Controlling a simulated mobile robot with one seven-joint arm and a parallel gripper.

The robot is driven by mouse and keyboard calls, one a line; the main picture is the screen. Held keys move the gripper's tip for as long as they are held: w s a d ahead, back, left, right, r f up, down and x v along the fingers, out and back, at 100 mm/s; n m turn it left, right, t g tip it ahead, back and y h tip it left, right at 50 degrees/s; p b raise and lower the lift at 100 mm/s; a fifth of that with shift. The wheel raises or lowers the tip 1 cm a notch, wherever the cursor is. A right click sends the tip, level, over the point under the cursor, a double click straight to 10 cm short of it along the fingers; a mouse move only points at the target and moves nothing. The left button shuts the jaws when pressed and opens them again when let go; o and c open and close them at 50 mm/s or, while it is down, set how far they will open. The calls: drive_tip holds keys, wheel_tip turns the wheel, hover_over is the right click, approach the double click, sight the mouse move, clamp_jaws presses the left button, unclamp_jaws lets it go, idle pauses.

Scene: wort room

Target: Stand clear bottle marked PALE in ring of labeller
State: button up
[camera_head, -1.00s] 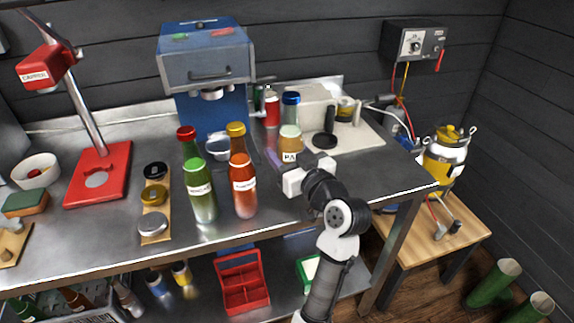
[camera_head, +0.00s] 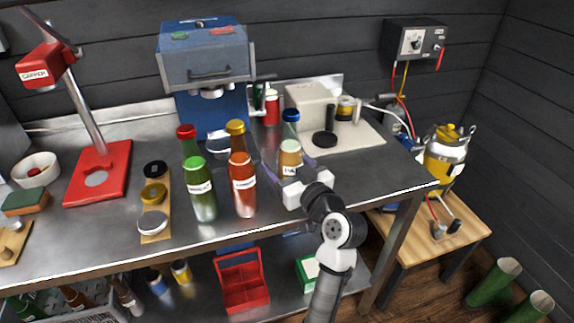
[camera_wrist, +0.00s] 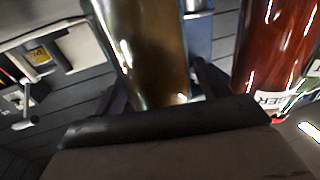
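The clear bottle (camera_head: 290,157) has a blue cap, tan contents and a partly covered white label whose visible letters begin "PA". It stands near upright in front of the labeller; its foot is hidden, so I cannot tell if it touches the bench. My gripper (camera_head: 293,173) has its fingers either side of the lower bottle and appears shut on it. In the wrist view the bottle (camera_wrist: 150,50) fills the space between the dark fingers (camera_wrist: 160,88). The labeller (camera_head: 308,104) is a cream box on a pale base, with a black ring (camera_head: 325,139) on that base, empty.
An orange-red bottle (camera_head: 243,180) and a green bottle (camera_head: 200,185) stand left of my gripper. A blue machine (camera_head: 207,65) and a red bottle (camera_head: 271,107) are behind. A black roller post (camera_head: 330,115) rises beside the ring. Bench is clear to the right.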

drive_tip(key=shift+r, duration=0.2)
drive_tip(key=shift+s+d+f, duration=0.15)
drive_tip(key=shift+s+d, duration=0.1)
drive_tip(key=shift+s, duration=0.05)
drive_tip(key=b+v, duration=0.3)
drive_tip(key=v, duration=0.8)
drive_tip(key=shift+s, duration=0.2)
